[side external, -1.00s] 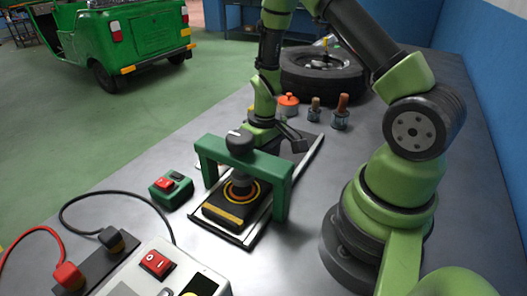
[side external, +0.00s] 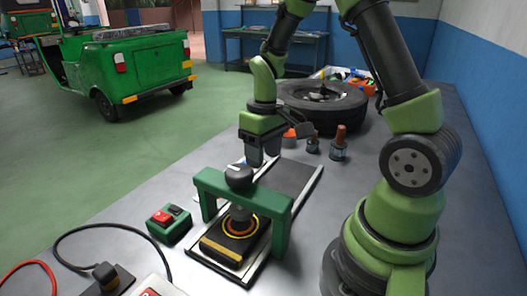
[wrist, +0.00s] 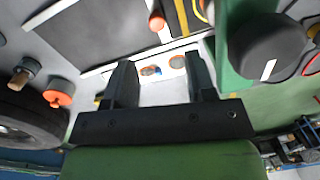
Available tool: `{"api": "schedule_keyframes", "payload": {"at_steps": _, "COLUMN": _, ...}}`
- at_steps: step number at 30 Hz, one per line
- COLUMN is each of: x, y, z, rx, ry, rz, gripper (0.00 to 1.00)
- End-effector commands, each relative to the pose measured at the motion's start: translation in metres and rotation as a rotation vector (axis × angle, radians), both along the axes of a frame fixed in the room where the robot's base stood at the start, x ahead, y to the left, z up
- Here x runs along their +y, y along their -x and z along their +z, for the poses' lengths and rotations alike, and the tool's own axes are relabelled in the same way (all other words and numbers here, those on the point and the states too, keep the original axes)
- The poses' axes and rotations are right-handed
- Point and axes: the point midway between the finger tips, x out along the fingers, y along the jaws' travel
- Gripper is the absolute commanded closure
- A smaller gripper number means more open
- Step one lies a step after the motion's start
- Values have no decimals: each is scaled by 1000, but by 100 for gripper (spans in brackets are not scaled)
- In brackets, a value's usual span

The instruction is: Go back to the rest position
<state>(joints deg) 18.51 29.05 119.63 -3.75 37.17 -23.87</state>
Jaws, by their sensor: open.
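My gripper (side external: 263,162) points down just behind the green press frame (side external: 281,224), above the metal track plate (side external: 293,178). In the wrist view my gripper (wrist: 162,82) has its two dark fingers apart with nothing held between them. The press's black round knob (side external: 239,177) is in front of the fingers and apart from them; it also shows in the wrist view (wrist: 266,48).
A tyre (side external: 322,106) lies behind, with wooden-handled tools (side external: 339,147) near it. A green box with a red switch (side external: 168,222) stands left of the press. Cables and another switch box lie at front left. A green rickshaw (side external: 118,65) stands on the floor beyond the table.

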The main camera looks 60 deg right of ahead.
Motion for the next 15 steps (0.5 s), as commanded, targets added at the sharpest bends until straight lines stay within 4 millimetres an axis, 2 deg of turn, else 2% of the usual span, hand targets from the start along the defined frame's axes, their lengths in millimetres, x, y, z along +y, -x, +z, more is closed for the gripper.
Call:
{"api": "schedule_keyframes", "payload": {"at_steps": 4, "x": 2, "y": 0, "z": 5, "rx": -13, "ry": 2, "rz": -4, "gripper": 49}}
{"api": "schedule_keyframes", "payload": {"at_steps": 7, "x": 9, "y": 0, "z": 23, "rx": -54, "ry": 9, "rz": -16, "gripper": 49}}
{"api": "schedule_keyframes", "payload": {"at_steps": 11, "x": 26, "y": 7, "z": 63, "rx": -148, "ry": 13, "rz": -51, "gripper": 49}}
{"api": "schedule_keyframes", "payload": {"at_steps": 15, "x": 50, "y": 26, "z": 107, "rx": -269, "ry": -4, "rz": -96, "gripper": 49}}
